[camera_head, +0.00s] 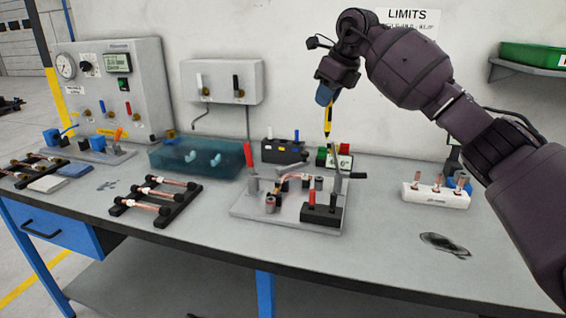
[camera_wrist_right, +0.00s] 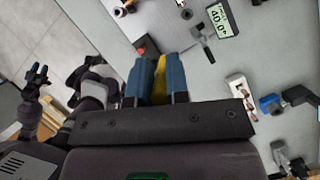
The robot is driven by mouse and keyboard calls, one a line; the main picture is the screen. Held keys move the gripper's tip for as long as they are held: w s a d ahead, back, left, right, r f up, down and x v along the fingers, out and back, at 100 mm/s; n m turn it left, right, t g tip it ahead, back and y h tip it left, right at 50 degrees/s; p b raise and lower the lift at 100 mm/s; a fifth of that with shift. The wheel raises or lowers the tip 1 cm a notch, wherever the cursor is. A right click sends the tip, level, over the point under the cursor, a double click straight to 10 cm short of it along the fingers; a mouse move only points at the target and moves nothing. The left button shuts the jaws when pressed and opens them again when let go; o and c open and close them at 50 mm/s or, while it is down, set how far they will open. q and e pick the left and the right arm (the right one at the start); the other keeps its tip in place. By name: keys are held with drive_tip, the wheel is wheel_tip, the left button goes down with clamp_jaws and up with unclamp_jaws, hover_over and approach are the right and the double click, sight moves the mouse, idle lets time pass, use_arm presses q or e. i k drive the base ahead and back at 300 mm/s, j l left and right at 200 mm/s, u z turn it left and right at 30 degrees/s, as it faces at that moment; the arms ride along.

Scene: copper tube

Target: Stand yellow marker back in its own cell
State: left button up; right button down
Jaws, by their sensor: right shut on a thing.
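The yellow marker (camera_head: 328,118) hangs nearly upright, dark end down, in my right gripper (camera_head: 326,95). The gripper is shut on its upper part. In the right wrist view the yellow marker (camera_wrist_right: 159,82) shows between the blue fingers of my right gripper (camera_wrist_right: 158,72). The block's cells are too small to make out. My left gripper (camera_wrist_right: 40,74) shows small at the left of the wrist view; its opening is unclear.
A fixture plate (camera_head: 260,212) with upright levers and copper tube lies in front. A teal translucent tray (camera_head: 170,160) is left of the holder. A white block (camera_head: 435,198) stands right.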

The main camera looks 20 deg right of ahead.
sight(284, 162)
drive_tip(key=i, duration=1)
